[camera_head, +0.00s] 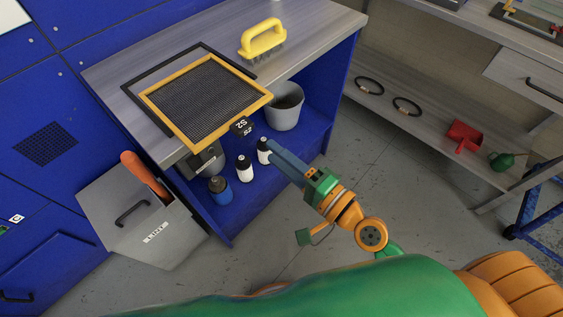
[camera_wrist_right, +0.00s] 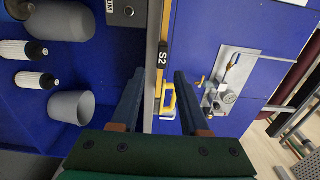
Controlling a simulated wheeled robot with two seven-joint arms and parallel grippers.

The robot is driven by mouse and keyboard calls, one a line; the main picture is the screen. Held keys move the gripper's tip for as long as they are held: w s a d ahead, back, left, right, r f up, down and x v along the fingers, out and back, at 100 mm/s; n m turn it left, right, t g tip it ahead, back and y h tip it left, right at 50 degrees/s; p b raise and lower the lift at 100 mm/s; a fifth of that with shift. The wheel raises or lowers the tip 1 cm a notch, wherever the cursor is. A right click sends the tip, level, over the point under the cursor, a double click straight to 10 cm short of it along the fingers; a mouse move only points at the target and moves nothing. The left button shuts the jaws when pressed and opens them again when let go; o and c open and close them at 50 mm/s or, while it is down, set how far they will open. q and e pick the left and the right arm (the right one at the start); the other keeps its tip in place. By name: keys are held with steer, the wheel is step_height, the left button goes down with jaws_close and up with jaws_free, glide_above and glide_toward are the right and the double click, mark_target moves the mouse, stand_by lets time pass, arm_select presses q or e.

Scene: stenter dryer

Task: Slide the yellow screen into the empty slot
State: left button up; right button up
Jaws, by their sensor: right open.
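The yellow screen (camera_head: 205,97), a yellow frame with dark mesh, lies on the bench top and overhangs its front edge. Its black S2 tag (camera_head: 241,127) hangs at the front corner and shows in the right wrist view (camera_wrist_right: 163,54). A black frame (camera_head: 140,80) lies partly under the screen. My right gripper (camera_head: 273,150) is open and empty, just in front of the tag. In the right wrist view, the yellow edge and tag appear between the open fingers (camera_wrist_right: 158,75), apart from them. I cannot make out an empty slot. My left gripper is out of view.
A yellow-handled brush (camera_head: 263,41) stands on the bench top (camera_head: 310,25). On the blue shelf below are a grey bucket (camera_head: 283,108), white bottles (camera_head: 244,168) and a blue bottle (camera_head: 220,190). An open LINT drawer (camera_head: 140,225) juts out at left.

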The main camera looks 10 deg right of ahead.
mark_target(247, 130)
steer(key=x, duration=0.2)
steer(key=p+x, duration=0.1)
steer(key=x, duration=0.1)
steer(key=p+x, duration=0.1)
steer(key=shift+w+a+r, duration=0.2)
steer(key=shift+w+r, duration=0.15)
steer(key=shift+r, duration=0.05)
steer(key=x, duration=0.5)
steer(key=shift+f, duration=0.25)
steer(key=shift+c, duration=0.2)
jaws_close()
stand_by(0.3)
steer(key=shift+r, duration=0.1)
